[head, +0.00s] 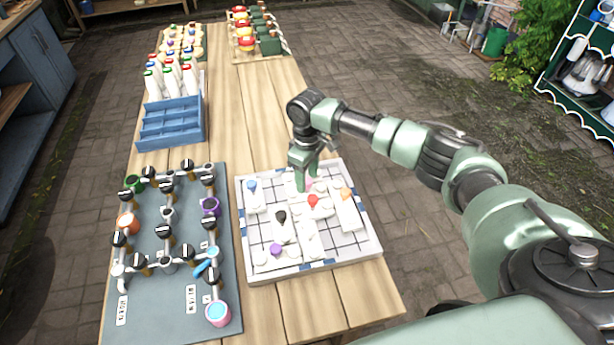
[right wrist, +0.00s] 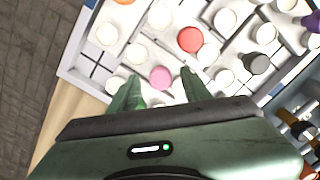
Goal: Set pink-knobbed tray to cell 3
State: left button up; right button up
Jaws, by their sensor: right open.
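A white framed grid board (head: 376,250) lies on the wooden table and holds several white pieces with coloured knobs. The pink knob (right wrist: 160,77) of the pink-knobbed tray shows clearly in the right wrist view, between and just beyond my fingertips. My right gripper (right wrist: 160,88) is open and points down, with a finger on either side of the knob. I cannot tell if they touch it. I can read no cell numbers. My left gripper is out of view.
Around it on the board are pieces with red (head: 313,200), black (head: 281,216), orange (head: 346,194), blue (head: 252,185) and purple (head: 275,249) knobs. Bare grid shows at right. A grey pipe board (head: 180,295) and a blue crate (head: 171,124) stand to the left.

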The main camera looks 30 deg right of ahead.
aim_at(307, 180)
jog(key=shift+r, duration=0.2)
notch_tip(307, 180, up, 6)
jog(key=shift+r+b, duration=0.1)
jog(key=shift+b, duration=0.8)
jog(key=shift+r, duration=0.6)
jog(key=shift+d, duration=0.1)
jog(key=shift+f, duration=0.1)
